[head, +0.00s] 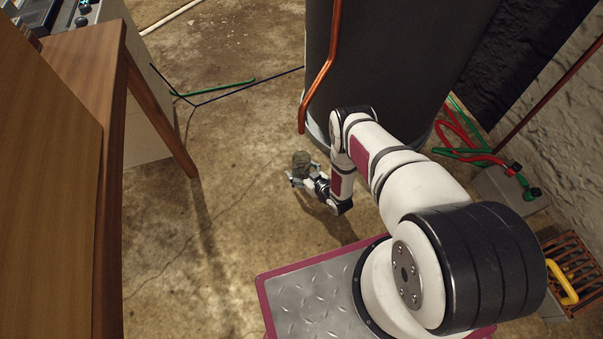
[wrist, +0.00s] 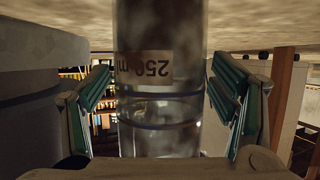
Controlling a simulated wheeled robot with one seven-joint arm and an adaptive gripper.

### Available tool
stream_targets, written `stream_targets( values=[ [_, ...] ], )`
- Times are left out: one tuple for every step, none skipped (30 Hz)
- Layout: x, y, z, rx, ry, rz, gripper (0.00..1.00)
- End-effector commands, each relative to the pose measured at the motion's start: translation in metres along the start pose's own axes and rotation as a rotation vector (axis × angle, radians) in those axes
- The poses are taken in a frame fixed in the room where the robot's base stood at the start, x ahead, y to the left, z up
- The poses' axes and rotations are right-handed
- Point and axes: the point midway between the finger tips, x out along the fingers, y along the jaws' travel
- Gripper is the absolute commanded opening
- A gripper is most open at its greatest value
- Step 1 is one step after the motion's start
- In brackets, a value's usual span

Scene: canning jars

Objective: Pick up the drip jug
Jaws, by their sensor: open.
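The drip jug is a clear, see-through vessel with a "250 ml" label that reads upside down in the wrist view (wrist: 160,105). It stands on the concrete floor in the head view (head: 302,161), where it looks small and dark. My gripper (head: 304,178) is low by the floor at the jug. In the wrist view my gripper (wrist: 160,108) is open, with one green-padded finger on each side of the jug. A narrow gap shows at the left finger; I cannot tell whether the right finger touches. The jug's lower and upper ends are cut off or hidden there.
A large dark cylindrical tank (head: 395,60) with a copper pipe (head: 322,70) stands close behind my gripper. A wooden table (head: 85,130) is at left. Green and red hoses (head: 465,140) and a rusty grate (head: 575,262) lie at right. The floor left of the jug is clear.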

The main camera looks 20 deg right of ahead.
Motion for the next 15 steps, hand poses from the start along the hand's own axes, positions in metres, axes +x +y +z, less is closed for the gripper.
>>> stream_targets(
  values=[
    [0.0005, 0.0001, -0.0003, 0.0, 0.0, 0.0, 0.79],
    [0.0004, 0.0002, -0.0006, 0.0, 0.0, 0.0, 0.79],
    [0.0002, 0.0002, -0.0008, 0.0, 0.0, 0.0, 0.79],
    [0.0001, 0.0002, -0.0009, 0.0, 0.0, 0.0, 0.79],
    [0.0001, 0.0002, -0.001, 0.0, 0.001, 0.0, 0.79],
    [0.0, 0.0002, -0.001, 0.0, 0.001, 0.0, 0.7],
    [0.0, 0.0002, -0.001, 0.0, 0.001, 0.0, 0.63],
    [-0.0001, 0.0002, -0.0009, 0.0, 0.001, 0.0, 0.56],
    [-0.0001, 0.0002, -0.0009, 0.0, 0.0, 0.0, 0.47],
    [-0.0001, 0.0002, -0.0008, 0.0, 0.0, 0.0, 0.4],
    [-0.0001, 0.0002, -0.0008, 0.0, 0.0, 0.0, 0.34],
    [-0.0002, 0.0002, -0.0008, 0.0, 0.0, 0.0, 0.24],
    [-0.0002, 0.0002, -0.0008, 0.0, 0.0, 0.0, 0.21],
    [-0.0002, 0.0002, -0.0007, 0.0, 0.0, 0.0, 0.21],
    [0.0001, 0.0003, -0.0014, 0.0, 0.002, 0.0, 0.21]
  ],
)
